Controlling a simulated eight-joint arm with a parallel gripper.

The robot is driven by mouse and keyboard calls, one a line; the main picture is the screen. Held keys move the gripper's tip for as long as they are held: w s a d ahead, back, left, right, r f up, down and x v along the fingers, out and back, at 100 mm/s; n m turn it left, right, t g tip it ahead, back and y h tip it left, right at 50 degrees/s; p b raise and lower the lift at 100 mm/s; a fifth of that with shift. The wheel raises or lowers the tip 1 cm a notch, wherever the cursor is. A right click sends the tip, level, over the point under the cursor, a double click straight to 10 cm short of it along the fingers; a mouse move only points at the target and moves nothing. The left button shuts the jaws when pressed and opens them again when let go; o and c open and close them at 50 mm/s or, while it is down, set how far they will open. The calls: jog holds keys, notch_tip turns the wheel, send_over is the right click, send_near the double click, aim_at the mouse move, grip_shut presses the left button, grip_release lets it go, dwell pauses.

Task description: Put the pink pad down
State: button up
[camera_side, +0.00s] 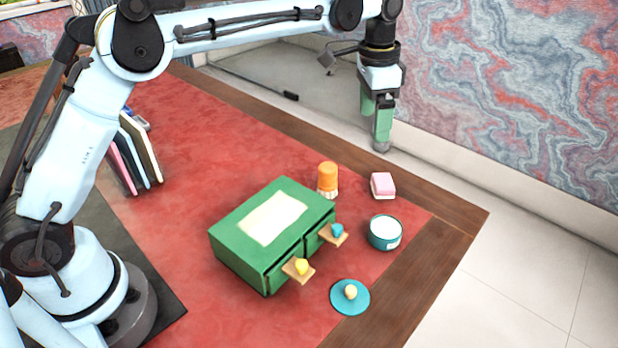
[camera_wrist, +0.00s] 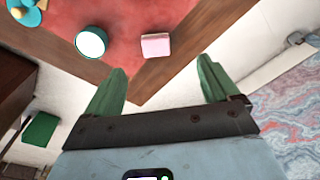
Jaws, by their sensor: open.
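The pink pad (camera_side: 382,184), a small block with a pink top and a pale lower layer, rests on the desk near its far right corner. It also shows in the wrist view (camera_wrist: 156,45), near the corner where the red leather meets the wooden border. My gripper (camera_side: 383,141) is raised above and behind the pad, apart from it. In the wrist view its two green fingers (camera_wrist: 162,92) are spread wide with nothing between them.
A white-topped teal tub (camera_side: 385,232) and an orange-topped brush (camera_side: 328,179) stand near the pad. A green box with open drawers (camera_side: 232,247) and a teal disc with a knob (camera_side: 349,297) are closer. Books (camera_side: 136,150) stand at left. The wooden border (camera_side: 455,212) is clear.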

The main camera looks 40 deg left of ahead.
jog(key=s+a+r+n+t, duration=0.25)
jog(key=s+a, duration=0.25)
jog(key=s, duration=0.4)
jog(key=s+a+r+n+t, duration=0.1)
jog(key=s+a+n+t, duration=0.2)
jog(key=s, duration=0.5)
jog(key=s+a+f+n, duration=0.2)
jog(key=s+a+f, duration=0.1)
jog(key=s+f, duration=0.2)
jog(key=shift+s+a+f+t, duration=0.15)
jog(key=shift+s+f+t, duration=0.25)
jog(key=shift+s, duration=0.55)
jog(key=shift+r, duration=0.15)
jog(key=shift+o, duration=0.5)
